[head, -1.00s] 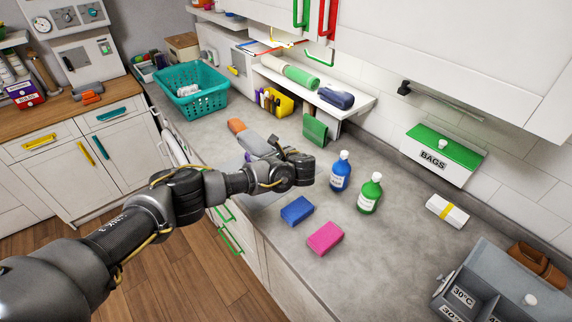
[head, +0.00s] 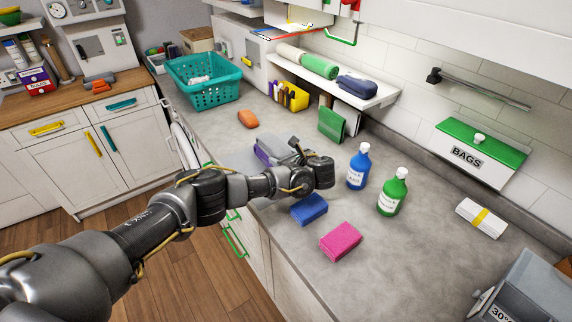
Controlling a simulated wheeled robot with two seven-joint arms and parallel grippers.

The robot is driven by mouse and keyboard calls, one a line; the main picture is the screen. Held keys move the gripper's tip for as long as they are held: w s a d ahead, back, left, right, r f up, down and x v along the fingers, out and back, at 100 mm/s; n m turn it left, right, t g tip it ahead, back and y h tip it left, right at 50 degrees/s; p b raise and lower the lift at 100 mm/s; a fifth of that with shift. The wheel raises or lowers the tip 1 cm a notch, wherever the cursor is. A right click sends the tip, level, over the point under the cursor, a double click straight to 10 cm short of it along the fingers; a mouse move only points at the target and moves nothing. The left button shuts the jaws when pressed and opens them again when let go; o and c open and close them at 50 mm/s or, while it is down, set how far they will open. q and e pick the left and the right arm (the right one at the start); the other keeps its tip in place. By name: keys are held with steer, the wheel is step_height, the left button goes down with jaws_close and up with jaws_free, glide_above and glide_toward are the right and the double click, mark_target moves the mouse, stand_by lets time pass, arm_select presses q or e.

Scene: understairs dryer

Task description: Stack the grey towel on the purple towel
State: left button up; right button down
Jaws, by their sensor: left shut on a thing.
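My left gripper (head: 294,152) reaches over the counter from the left and is shut on the grey towel (head: 276,147). The gripper hides part of the grey towel. The purple towel (head: 262,157) shows at the left edge of the grey one, low on the counter. The grey towel is over the purple towel and overlaps it in the picture; I cannot tell whether they touch. My right gripper is not in view.
An orange item (head: 247,118) lies behind the towels. Blue (head: 309,209) and pink (head: 341,241) blocks lie in front. Blue (head: 358,168) and green (head: 392,193) bottles stand to the right. A teal basket (head: 204,82) stands at the back left. A wall shelf (head: 372,98) holds rolled towels.

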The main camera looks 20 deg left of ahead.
arm_select(q)
steer(key=shift+s+r, duration=0.1)
steer(key=o, duration=0.9)
steer(key=shift+o, duration=0.6)
steer(key=v, duration=1.2)
